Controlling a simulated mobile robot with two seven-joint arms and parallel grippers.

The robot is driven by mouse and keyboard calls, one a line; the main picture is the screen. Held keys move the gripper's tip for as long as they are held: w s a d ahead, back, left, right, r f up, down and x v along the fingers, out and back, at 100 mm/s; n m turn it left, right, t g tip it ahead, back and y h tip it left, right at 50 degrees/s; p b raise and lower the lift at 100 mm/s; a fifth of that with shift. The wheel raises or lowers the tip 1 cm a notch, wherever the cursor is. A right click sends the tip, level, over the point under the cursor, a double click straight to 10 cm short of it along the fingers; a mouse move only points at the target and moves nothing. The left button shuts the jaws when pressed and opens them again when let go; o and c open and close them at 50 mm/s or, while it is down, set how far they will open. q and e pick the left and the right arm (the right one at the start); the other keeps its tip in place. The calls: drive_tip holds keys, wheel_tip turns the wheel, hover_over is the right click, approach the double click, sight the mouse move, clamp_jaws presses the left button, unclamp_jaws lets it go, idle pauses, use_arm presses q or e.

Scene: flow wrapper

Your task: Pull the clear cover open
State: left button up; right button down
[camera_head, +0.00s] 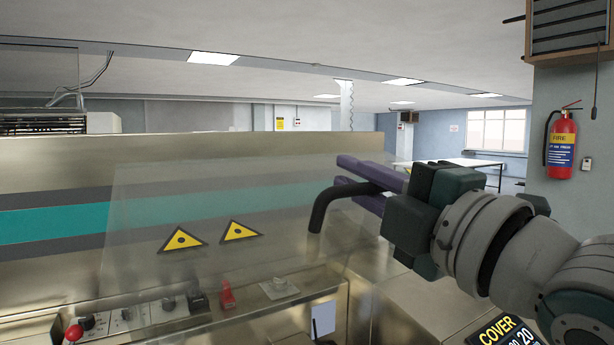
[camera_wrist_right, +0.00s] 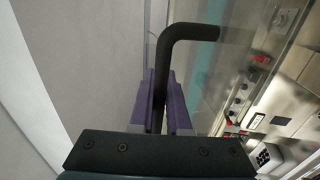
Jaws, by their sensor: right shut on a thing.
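The clear cover (camera_head: 215,265) is a see-through panel with two yellow warning triangles, standing in front of the metal machine in the head view. A black bent handle (camera_head: 325,205) sits at its right side. My right gripper (camera_head: 350,180) has its purple fingers shut around the handle. In the right wrist view, the handle (camera_wrist_right: 185,35) runs down between the fingers (camera_wrist_right: 161,105) of the right gripper. Part of the cover shows beside it. My left gripper is not in view.
A control panel with a red knob (camera_head: 74,332), black switches and a red switch (camera_head: 227,294) lies below the cover. A fire extinguisher (camera_head: 562,144) hangs on the right wall. A white table (camera_head: 455,163) stands far back.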

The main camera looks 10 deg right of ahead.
drive_tip(key=shift+t+y, duration=0.3)
drive_tip(key=shift+t, duration=0.4)
drive_tip(key=s+f+b, duration=0.1)
drive_tip(key=f+b, duration=0.1)
drive_tip(key=s+d+f+b, duration=0.1)
drive_tip(key=s+f+b, duration=0.1)
drive_tip(key=b, duration=0.1)
drive_tip(key=s+f+b, duration=0.1)
drive_tip(key=f+b, duration=0.1)
drive_tip(key=shift+s+d+b, duration=0.3)
drive_tip(key=shift+d, duration=0.05)
drive_tip(key=shift+s+d, duration=0.1)
drive_tip(key=shift+s, duration=0.1)
drive_tip(key=shift+r, duration=0.1)
drive_tip(key=c, duration=0.9)
unclamp_jaws()
